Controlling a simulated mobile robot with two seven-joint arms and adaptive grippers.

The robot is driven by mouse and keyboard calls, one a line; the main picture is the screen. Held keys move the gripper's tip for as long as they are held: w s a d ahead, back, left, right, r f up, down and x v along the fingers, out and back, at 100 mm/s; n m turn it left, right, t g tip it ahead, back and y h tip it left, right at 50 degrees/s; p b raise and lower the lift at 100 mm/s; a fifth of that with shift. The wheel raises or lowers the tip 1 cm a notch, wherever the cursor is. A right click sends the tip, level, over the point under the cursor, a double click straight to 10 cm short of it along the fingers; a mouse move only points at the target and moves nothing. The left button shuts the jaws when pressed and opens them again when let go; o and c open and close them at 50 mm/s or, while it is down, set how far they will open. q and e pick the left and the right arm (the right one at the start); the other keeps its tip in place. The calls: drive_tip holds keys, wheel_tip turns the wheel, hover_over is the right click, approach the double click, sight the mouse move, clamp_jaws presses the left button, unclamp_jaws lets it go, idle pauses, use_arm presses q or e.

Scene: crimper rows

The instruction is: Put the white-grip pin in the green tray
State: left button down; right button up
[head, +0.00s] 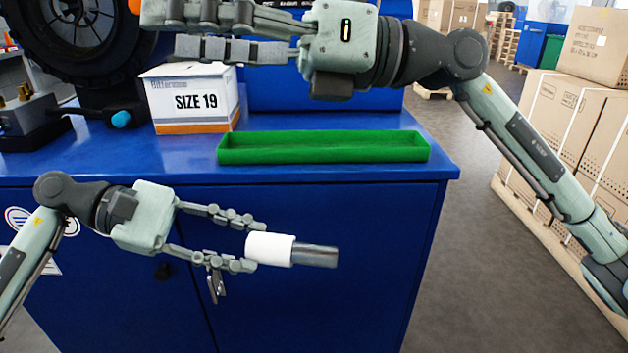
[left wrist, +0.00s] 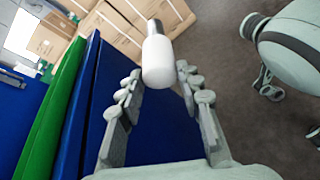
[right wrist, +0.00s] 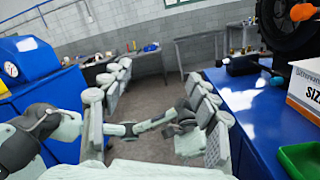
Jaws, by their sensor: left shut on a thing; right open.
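The white-grip pin (head: 270,249) has a white sleeve and a grey metal end pointing right. My left gripper (head: 258,247) is shut on its white sleeve and holds it roughly level in front of the blue cabinet, lower in the head view than the tray. The pin (left wrist: 158,60) also shows between the fingers in the left wrist view. The green tray (head: 320,155) is long, shallow and looks empty; it lies near the bench's front edge. Its green side also shows in the left wrist view (left wrist: 62,105). My right gripper (head: 162,32) is open and empty, above the bench at upper left.
A white box marked SIZE 19 (head: 195,100) stands left of the tray. A black wheel (head: 75,35) and a tool with a blue knob (head: 121,119) are further left. Cartons (head: 560,120) are stacked at right beyond open floor. My right arm crosses above the tray's far side.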

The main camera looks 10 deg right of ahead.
wheel_tip(320, 180, down, 4)
drive_tip(key=s+a+n+h, duration=0.1)
drive_tip(key=s+n+h, duration=0.1)
drive_tip(key=s+h, duration=0.1)
drive_tip(key=n+t+h, duration=0.1)
drive_tip(key=t+h, duration=0.1)
drive_tip(key=h, duration=1)
approach(283, 240)
drive_tip(key=x, duration=1.1)
drive_tip(key=shift+f, duration=0.1)
drive_tip(key=shift+c, duration=0.5)
drive_tip(key=shift+d, duration=0.1)
clamp_jaws()
use_arm(q)
drive_tip(key=c, duration=1)
unclamp_jaws()
drive_tip(key=shift+o, duration=0.2)
